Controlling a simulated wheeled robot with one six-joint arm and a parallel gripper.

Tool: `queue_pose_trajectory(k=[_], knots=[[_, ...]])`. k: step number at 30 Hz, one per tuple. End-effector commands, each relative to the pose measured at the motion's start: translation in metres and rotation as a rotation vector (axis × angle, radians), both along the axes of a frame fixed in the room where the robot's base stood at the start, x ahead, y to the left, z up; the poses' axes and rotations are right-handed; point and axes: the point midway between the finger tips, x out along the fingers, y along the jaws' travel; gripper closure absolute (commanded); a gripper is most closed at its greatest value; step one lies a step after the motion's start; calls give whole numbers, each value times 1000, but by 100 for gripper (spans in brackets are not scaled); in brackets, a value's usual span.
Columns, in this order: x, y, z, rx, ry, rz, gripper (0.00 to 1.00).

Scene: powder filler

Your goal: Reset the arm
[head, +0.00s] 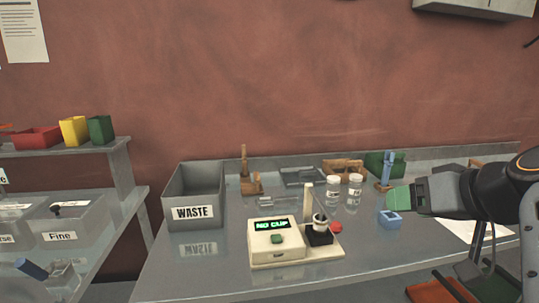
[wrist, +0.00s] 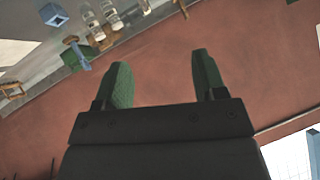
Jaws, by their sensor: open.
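My gripper (head: 405,198) reaches in from the right in the head view, above the right part of the grey table. In the wrist view my gripper (wrist: 164,78) shows two green finger pads standing well apart with nothing between them. Behind the gap is only the red-brown wall. My black arm runs to the right edge of the head view, and part of it is cut off there.
The filler (head: 277,243), its display reading "NO CUP", stands mid-table. Around it are clear jars (head: 333,192), a blue holder (head: 390,219), a wooden rack (head: 343,168) and a waste bin (head: 195,190). A shelf (head: 70,150) stands left. The table's front left is clear.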

Motion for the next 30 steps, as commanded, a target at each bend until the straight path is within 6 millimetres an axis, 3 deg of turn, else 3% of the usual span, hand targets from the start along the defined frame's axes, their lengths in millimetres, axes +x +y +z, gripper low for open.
queue_pose_trajectory(k=[5, 9, 12, 15, 18, 21, 30], knots=[[9, 27, -98, 5, 284, -50, 36], [-2, 54, -187, -109, 497, -90, 36], [-16, 68, -234, -217, 575, -99, 36], [-28, 77, -267, -309, 607, -92, 36], [-36, 82, -287, -373, 614, -83, 36], [-36, 80, -266, -368, 566, -91, 36], [-37, 80, -262, -369, 550, -90, 36]])
